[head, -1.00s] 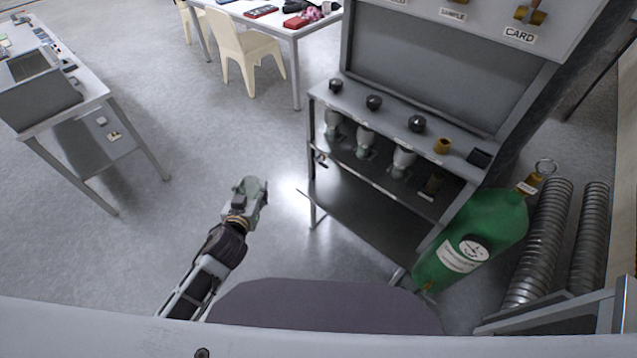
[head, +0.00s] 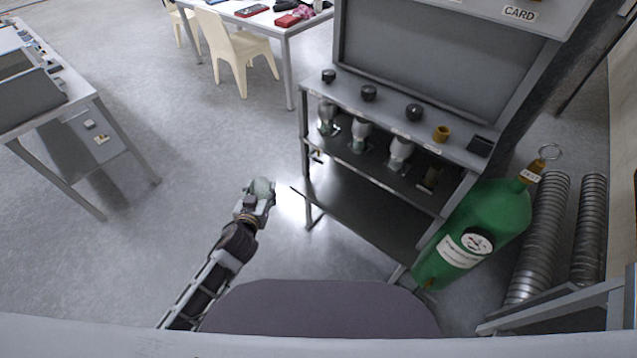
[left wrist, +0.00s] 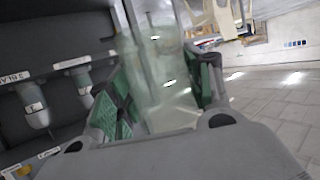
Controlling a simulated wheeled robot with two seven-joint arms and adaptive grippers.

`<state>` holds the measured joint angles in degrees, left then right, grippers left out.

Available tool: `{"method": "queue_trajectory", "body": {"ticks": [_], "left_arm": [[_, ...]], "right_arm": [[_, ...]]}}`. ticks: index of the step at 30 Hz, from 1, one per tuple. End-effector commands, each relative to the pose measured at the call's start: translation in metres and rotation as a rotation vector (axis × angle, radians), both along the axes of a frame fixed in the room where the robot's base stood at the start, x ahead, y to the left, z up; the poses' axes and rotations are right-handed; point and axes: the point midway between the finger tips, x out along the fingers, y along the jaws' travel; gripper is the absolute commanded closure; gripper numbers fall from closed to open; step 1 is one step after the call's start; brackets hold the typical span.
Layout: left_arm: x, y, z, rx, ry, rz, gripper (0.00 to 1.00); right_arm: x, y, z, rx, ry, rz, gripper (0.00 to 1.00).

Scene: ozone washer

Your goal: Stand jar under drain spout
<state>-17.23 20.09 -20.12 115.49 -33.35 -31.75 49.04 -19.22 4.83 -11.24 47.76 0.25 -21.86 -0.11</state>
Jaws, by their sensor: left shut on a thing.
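A clear, greenish glass jar (left wrist: 160,85) fills the middle of the left wrist view, between green finger pads. My left gripper (head: 260,194) is shut on it, and the jar (head: 262,185) shows faintly at the fingertips in the head view. The gripper is over open floor, left of the grey washer rack (head: 345,88) and apart from it. A small spout-like fitting (head: 316,156) sits at the rack's left end, above the low shelf (head: 365,215); I cannot tell for sure that it is the drain spout. My right gripper is out of view.
Several pale bottles (head: 400,155) hang under the rack's upper ledge. A green cylinder (head: 485,222) and ribbed hoses (head: 540,235) stand at right. A table (head: 75,102) is at left, and a cream chair (head: 235,55) at the back. The floor between is clear.

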Motion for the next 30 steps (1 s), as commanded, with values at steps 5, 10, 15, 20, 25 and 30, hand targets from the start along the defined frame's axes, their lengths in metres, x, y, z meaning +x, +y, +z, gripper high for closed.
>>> {"method": "queue_trajectory", "body": {"ticks": [5,10,15,20,25,30], "left_arm": [[0.012,-0.011,-0.026,-0.001,-0.002,-0.016,0.81],[0.023,-0.020,-0.047,0.000,-0.001,-0.031,0.81],[0.034,-0.030,-0.067,0.000,-0.002,-0.047,0.81],[0.045,-0.039,-0.085,0.001,-0.002,-0.062,0.81],[0.055,-0.049,-0.105,0.000,-0.001,-0.078,0.81],[0.066,-0.058,-0.123,-0.001,-0.002,-0.094,0.81]], "right_arm": [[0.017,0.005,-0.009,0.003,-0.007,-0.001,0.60],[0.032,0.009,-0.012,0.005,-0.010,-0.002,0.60],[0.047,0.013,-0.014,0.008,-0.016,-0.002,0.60],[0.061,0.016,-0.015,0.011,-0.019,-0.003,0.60],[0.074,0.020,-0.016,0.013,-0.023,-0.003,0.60],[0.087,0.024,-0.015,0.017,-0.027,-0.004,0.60]]}}
